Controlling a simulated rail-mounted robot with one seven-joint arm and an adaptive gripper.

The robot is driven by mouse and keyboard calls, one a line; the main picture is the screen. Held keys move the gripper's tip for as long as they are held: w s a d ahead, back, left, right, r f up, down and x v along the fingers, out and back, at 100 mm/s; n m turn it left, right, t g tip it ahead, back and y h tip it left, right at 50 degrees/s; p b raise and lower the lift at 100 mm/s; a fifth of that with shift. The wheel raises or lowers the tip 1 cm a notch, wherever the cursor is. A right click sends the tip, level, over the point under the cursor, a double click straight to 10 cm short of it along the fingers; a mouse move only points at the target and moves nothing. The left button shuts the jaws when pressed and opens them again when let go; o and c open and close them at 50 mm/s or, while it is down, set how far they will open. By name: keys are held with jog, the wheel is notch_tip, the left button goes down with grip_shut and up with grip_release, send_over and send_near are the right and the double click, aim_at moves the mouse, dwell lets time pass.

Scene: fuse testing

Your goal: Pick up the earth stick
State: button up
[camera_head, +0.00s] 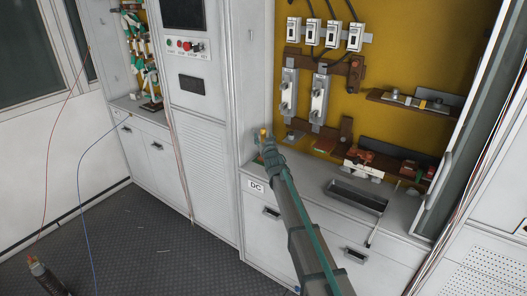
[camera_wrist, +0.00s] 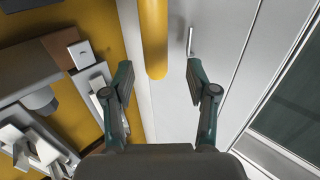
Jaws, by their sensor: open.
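The earth stick shows in the wrist view as a yellow rod (camera_wrist: 153,38). Its rounded lower end lies between my two fingertips, with a visible gap on each side. My gripper (camera_wrist: 158,84) is open, and neither finger appears to touch the rod. In the head view my gripper (camera_head: 268,147) is at the left edge of the open cabinet bay, above the grey counter. A small yellow piece (camera_head: 263,132), likely part of the stick, shows just beyond it. The rest of the stick is out of the wrist view or hidden by my gripper in the head view.
The yellow back panel (camera_head: 420,45) carries switches and terminals right of my gripper. An open metal tray (camera_head: 335,196) sits in the counter. A cabinet door (camera_head: 462,150) stands on the right. A white control cabinet (camera_head: 208,130) is on the left. The dark floor (camera_head: 160,245) is mostly clear.

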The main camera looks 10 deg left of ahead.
aim_at(264, 134)
jog(key=p+x, duration=0.1)
jog(key=x, duration=0.2)
jog(key=shift+w+d+r+p, duration=0.1)
jog(key=shift+w+r+p, duration=0.15)
jog(key=shift+w+p, duration=0.2)
jog(key=shift+w+f, duration=0.15)
jog(key=shift+w, duration=0.1)
jog(key=shift+c, duration=0.2)
grip_shut()
